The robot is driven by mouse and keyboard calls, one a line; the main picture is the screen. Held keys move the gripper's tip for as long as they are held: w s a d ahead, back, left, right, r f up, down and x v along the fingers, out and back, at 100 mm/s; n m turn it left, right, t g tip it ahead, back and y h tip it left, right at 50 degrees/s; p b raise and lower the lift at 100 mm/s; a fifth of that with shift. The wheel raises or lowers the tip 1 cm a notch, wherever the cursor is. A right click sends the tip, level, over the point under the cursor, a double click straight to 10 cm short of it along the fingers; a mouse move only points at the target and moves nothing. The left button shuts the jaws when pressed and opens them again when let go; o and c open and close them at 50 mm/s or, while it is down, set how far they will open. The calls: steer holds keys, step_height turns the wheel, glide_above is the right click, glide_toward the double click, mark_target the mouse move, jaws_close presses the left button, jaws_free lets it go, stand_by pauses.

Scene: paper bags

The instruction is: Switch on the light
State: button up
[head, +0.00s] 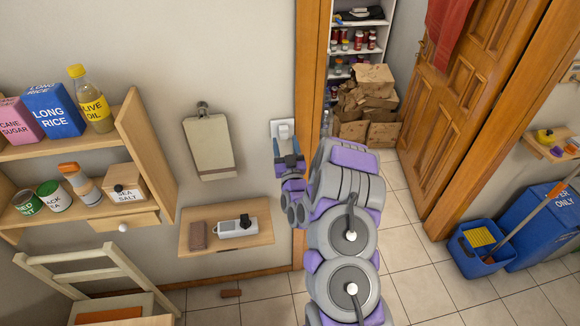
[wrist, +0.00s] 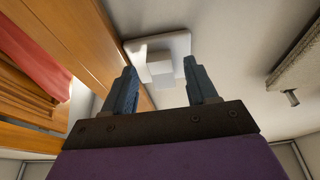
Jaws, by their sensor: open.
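The white light switch (head: 284,130) is on the wall just left of the wooden door frame. In the wrist view the switch (wrist: 160,62) shows as a square plate with a raised rocker, lying between and beyond my two fingers. My gripper (head: 288,150) is close below the switch in the head view and partly covers its lower part. In the wrist view my gripper (wrist: 162,88) is open and empty, its fingers spread on either side of the rocker. I cannot tell whether a fingertip touches the plate.
A cutting board (head: 210,147) hangs left of the switch. A small wall shelf (head: 255,238) with a white device is below. An open wooden door (head: 470,110) and paper bags (head: 368,108) are right of the frame. A blue bucket (head: 478,250) stands on the tiled floor.

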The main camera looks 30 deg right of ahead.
steer(key=p+v, duration=0.1)
steer(key=v, duration=1.5)
steer(key=shift+s, duration=0.35)
stand_by(0.4)
